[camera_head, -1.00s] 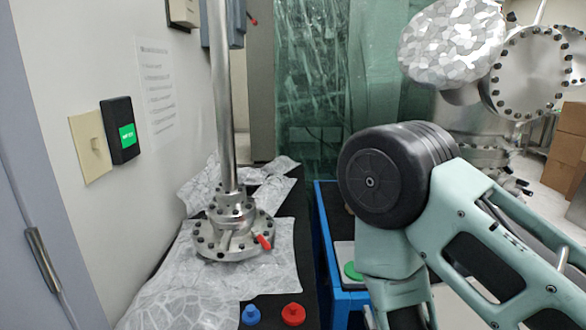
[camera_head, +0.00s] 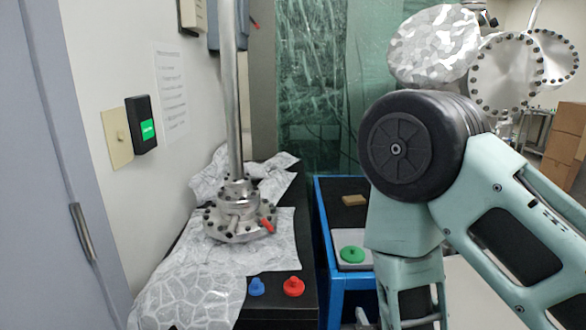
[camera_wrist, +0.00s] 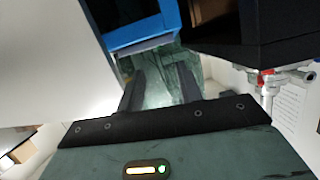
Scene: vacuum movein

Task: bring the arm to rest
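My arm, pale green with a large black joint, fills the right of the head view, bent at that joint with its lower link pointing down. My gripper (camera_wrist: 159,72) is in the wrist view; its two dark fingers stand apart with nothing between them, so it is open. In the head view my gripper is out of sight.
A blue-framed cart (camera_head: 334,285) beside my arm bears a wooden block (camera_head: 354,200) and a green knob (camera_head: 352,254). The black bench (camera_head: 275,318) at left holds foil, a steel flange (camera_head: 238,222) with a pole, a blue knob (camera_head: 257,287) and a red knob (camera_head: 294,287).

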